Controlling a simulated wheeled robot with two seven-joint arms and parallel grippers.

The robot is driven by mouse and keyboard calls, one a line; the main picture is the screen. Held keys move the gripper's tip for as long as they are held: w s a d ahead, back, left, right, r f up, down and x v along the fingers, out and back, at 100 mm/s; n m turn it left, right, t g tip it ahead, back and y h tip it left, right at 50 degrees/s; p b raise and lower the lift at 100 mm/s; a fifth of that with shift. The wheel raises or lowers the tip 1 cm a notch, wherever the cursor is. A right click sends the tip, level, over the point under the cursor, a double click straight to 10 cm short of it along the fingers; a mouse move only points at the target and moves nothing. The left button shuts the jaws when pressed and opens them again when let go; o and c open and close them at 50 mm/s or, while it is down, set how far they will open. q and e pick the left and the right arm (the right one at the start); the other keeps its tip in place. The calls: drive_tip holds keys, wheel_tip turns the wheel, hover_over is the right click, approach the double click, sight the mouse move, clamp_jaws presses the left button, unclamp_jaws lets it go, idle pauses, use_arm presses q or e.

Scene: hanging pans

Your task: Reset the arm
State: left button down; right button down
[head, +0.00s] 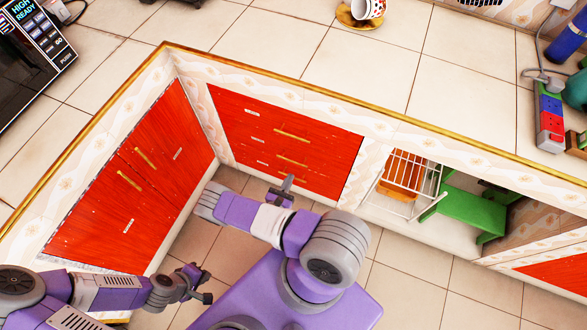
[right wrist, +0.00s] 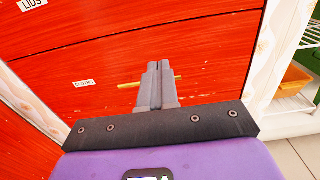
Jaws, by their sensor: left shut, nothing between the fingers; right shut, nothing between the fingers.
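My left gripper (head: 205,296) is at the lower left of the head view, over the tiled floor and in front of the red cupboard doors (head: 112,205). It is shut and empty. My right gripper (head: 288,183) is in front of the red drawers (head: 322,147), its arm bent. In the right wrist view its two grey fingers (right wrist: 160,68) are together with nothing between them, pointing at a red drawer front with a yellow handle (right wrist: 177,79). Whether the fingertips touch the drawer front cannot be told.
The tiled counter (head: 350,65) with its gold edge runs above the cabinets. To the right, a white wire rack (head: 405,172) holds something orange, beside a green stool (head: 470,210). A spotted cup (head: 368,9) lies tipped on the counter. Floor is open at the lower right.

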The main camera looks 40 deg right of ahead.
drive_tip(key=shift+s+a, duration=0.15)
drive_tip(key=shift+a, duration=0.2)
